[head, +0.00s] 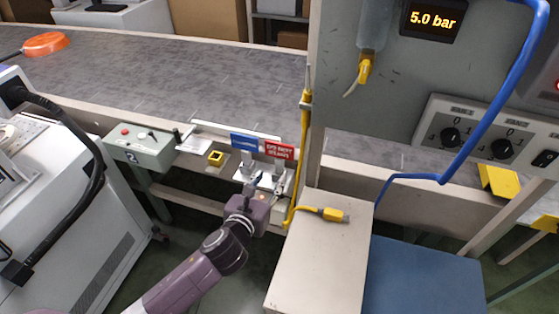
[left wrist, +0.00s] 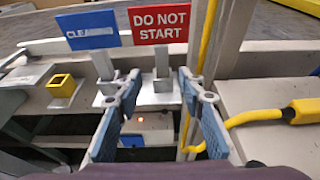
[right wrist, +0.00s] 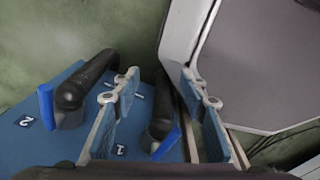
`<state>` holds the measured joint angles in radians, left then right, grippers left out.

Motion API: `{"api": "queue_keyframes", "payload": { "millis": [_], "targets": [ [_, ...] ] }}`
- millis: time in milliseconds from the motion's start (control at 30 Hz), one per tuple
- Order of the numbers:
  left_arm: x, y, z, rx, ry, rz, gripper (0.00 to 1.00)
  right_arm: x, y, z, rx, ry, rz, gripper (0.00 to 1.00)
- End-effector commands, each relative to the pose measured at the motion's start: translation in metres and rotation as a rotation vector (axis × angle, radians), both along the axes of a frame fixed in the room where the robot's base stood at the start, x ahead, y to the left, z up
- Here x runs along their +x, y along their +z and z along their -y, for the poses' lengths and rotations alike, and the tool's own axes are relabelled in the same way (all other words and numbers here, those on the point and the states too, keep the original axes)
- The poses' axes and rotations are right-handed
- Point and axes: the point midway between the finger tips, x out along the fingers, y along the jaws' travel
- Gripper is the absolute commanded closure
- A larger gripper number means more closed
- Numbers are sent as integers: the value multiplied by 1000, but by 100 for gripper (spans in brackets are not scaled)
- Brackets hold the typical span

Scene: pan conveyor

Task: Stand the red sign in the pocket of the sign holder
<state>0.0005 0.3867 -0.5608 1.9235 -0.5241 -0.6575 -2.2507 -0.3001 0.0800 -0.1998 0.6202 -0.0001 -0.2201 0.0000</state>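The red sign (left wrist: 160,24), reading "DO NOT START", stands upright on a grey stem with a pale block at its foot; it also shows in the head view (head: 279,150). My left gripper (left wrist: 158,80) is open, its fingertips to either side of the red sign's stem with gaps visible; it also shows in the head view (head: 262,187). A yellow square socket (left wrist: 62,85), open at the top, sits on the ledge to the left; it looks like the holder's pocket and appears empty. My right gripper (right wrist: 158,80) is open and empty, away from the signs.
A blue sign (left wrist: 88,30) stands just left of the red one. A yellow hose (left wrist: 250,117) and a post (left wrist: 222,45) are close on the right. A grey-green control box (head: 140,148) is left of the socket. Black handles (right wrist: 90,80) lie below my right gripper.

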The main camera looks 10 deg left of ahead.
Motion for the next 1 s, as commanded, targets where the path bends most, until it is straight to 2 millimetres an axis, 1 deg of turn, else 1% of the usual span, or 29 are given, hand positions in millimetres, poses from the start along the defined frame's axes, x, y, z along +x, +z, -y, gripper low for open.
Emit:
{"api": "queue_keyframes", "payload": {
  "millis": [100, 267, 500, 600, 700, 900, 933, 1000],
  "targets": [
    [13, -4, 2, -2, 1, 0, 64, 0, 0, 0, 0, 0, 0, 60],
    [27, -7, 5, -4, 1, -1, 64, 0, 1, 0, 0, 0, 0, 60],
    [58, -15, 11, -5, 3, -2, 64, 0, 2, 0, 0, 0, 0, 60],
    [66, -18, 13, -5, 1, -2, 64, 0, 2, 0, 0, 0, 0, 60],
    [70, -19, 13, -5, 1, -3, 64, 0, 2, 0, 0, 0, 0, 60],
    [70, -20, 14, -5, 1, -3, 64, 0, 2, 0, 0, 0, 0, 60],
    [70, -19, 14, -5, 1, -3, 65, 0, 2, 0, 0, 0, 0, 60],
    [70, -19, 13, -5, 1, -3, 73, 0, 2, 0, 0, 0, 0, 60]
  ]
}}
